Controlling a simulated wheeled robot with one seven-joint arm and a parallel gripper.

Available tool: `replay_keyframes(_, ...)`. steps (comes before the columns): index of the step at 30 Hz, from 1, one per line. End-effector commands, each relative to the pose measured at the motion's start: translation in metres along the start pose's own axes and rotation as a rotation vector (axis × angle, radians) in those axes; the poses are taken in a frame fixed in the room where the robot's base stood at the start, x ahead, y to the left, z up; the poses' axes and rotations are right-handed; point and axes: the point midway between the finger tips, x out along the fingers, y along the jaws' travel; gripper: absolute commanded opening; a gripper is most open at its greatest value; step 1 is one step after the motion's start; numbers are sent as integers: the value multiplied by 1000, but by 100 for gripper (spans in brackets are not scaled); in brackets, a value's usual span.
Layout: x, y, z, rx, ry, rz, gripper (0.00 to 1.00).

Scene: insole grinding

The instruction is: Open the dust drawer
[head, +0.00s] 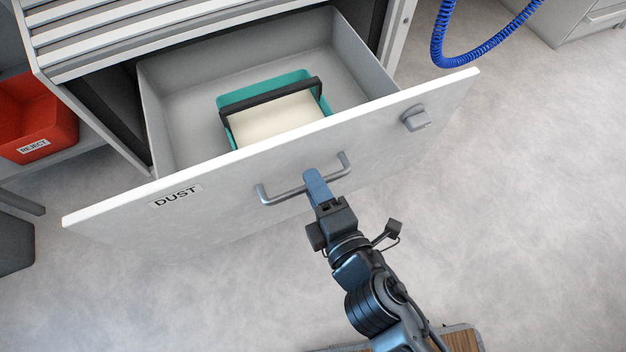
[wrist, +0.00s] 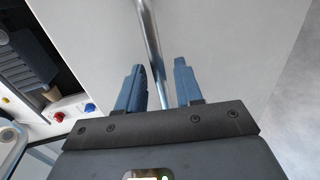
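The dust drawer (head: 230,190), with a white front labelled DUST, is pulled well out of the cabinet, its inside visible. Its grey bar handle (head: 278,195) is on the middle of the front; the bar also shows in the wrist view (wrist: 150,40). My gripper (head: 314,180) is at the handle. In the wrist view its blue fingers (wrist: 160,75) stand apart on either side of the bar, with a clear gap on the right finger's side. A teal tray (head: 226,103) with a black handle and a cream-coloured content lies in the drawer.
A grey latch or knob (head: 416,118) is on the right of the drawer front. A red REJECT bin (head: 35,115) stands at the left. A blue coiled hose (head: 470,60) hangs at the upper right. The floor (head: 540,200) at the right is clear.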

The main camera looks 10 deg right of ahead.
Motion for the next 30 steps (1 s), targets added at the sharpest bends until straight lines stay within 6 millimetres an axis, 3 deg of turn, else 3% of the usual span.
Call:
replay_keyframes(6, -36, -1, 0, 1, -1, -3, 36)
replay_keyframes(12, -57, -1, 0, 0, -1, -2, 36)
replay_keyframes(30, -63, 0, 0, 0, 0, -1, 36)
